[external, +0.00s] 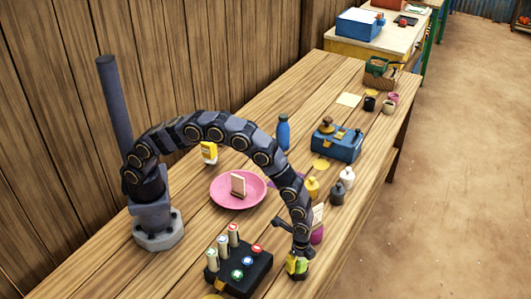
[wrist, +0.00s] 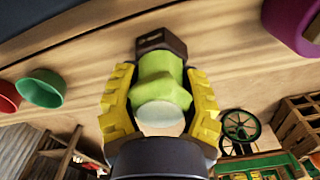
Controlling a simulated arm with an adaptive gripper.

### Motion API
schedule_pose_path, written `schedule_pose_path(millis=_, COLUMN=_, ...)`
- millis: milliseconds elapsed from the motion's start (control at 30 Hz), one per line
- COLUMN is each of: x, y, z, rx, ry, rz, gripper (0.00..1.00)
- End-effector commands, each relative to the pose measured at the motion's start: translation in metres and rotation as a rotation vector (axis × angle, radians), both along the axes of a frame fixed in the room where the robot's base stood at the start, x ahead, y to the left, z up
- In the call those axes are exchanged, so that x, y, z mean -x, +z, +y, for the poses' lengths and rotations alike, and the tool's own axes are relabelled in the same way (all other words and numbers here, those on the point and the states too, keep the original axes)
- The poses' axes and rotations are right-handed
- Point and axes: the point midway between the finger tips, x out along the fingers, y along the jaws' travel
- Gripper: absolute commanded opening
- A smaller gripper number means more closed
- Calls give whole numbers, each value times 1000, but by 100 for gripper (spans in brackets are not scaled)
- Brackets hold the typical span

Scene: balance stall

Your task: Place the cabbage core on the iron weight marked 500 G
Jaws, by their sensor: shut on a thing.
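My gripper (external: 298,263) is low over the near right edge of the table. In the wrist view its yellow fingers (wrist: 160,105) are closed on the sides of the green cabbage core (wrist: 158,85), which has a pale round end. A dark brown block (wrist: 161,42), likely the iron weight, is directly beyond the core. I cannot read a mark on it, nor tell whether the core touches it.
A black rack (external: 238,272) with several capped bottles is just left of my gripper. A purple item (external: 317,235) is close behind it. A pink plate (external: 228,204), blue bottle (external: 283,132), small bottles and blue box (external: 337,142) stand farther back. The table edge is close on the right.

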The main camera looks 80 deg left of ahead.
Motion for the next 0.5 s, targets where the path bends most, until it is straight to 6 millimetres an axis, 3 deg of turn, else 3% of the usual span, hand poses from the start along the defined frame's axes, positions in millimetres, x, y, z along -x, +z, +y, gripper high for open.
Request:
schedule_pose_path(millis=33, x=0, y=-1, z=0, rx=0, ry=0, rz=0, gripper=54)
schedule_pose_path(millis=100, x=0, y=0, z=0, rx=0, ry=0, rz=0, gripper=74)
schedule_pose_path(millis=500, x=0, y=7, z=0, rx=1, ry=0, rz=-1, gripper=74)
